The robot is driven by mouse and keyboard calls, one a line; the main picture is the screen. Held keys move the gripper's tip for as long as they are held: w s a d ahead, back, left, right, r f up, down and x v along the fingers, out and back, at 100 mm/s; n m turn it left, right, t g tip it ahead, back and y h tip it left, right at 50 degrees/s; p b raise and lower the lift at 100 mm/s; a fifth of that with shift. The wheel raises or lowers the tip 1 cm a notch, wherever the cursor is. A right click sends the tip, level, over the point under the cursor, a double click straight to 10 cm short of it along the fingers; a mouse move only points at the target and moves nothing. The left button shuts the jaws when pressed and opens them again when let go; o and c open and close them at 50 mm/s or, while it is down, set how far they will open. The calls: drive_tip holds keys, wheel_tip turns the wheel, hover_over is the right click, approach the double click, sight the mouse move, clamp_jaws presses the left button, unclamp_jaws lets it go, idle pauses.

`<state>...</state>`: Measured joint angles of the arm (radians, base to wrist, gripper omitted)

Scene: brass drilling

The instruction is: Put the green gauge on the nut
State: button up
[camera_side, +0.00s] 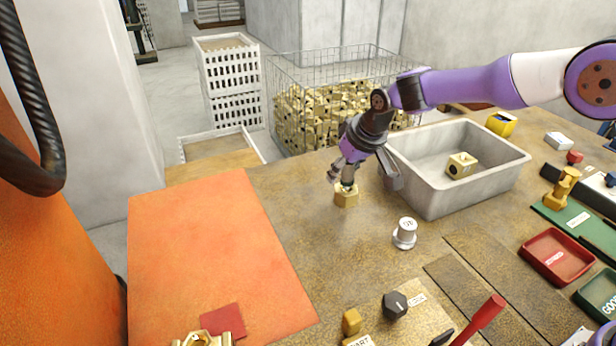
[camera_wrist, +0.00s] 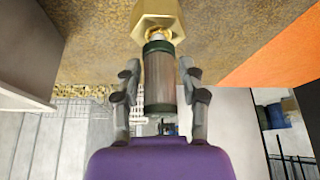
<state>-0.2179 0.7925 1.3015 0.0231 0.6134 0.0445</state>
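The brass nut (camera_side: 346,198) stands on the brown worktop, and its hexagonal edge shows at the top of the wrist view (camera_wrist: 158,12). The green gauge (camera_wrist: 160,82), a grey-brown cylinder with dark green bands, stands in line with the nut, its narrow pale tip meeting the nut. How deep the tip sits is hidden. My gripper (camera_wrist: 161,70) is around the gauge, one finger on each side, with narrow gaps seemingly showing between fingers and cylinder. In the side view my gripper (camera_side: 342,174) is low over the nut and hides most of the gauge.
A grey bin (camera_side: 505,172) holding a brass block (camera_side: 461,165) stands close on the right. A white-topped gauge (camera_side: 405,234) stands in front of it. An orange mat (camera_side: 205,260) lies left. Red tray (camera_side: 557,257) and dark knob (camera_side: 395,305) are nearer the front.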

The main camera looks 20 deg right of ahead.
drive_tip(key=shift+r, duration=0.1)
drive_tip(key=shift+r, duration=0.3)
drive_tip(key=s+d+r, duration=0.4)
drive_tip(key=s+r, duration=0.6)
drive_tip(key=r, duration=0.4)
drive_tip(key=s+d+f+m, duration=0.1)
drive_tip(key=s+d, duration=0.2)
drive_tip(key=s, duration=0.6)
drive_tip(key=s+d+f, duration=0.1)
drive_tip(key=s+d, duration=0.2)
drive_tip(key=s, duration=0.6)
drive_tip(key=shift+m+t+h, duration=0.3)
drive_tip(key=shift+m+h, duration=0.1)
drive_tip(key=shift+w+d, duration=0.1)
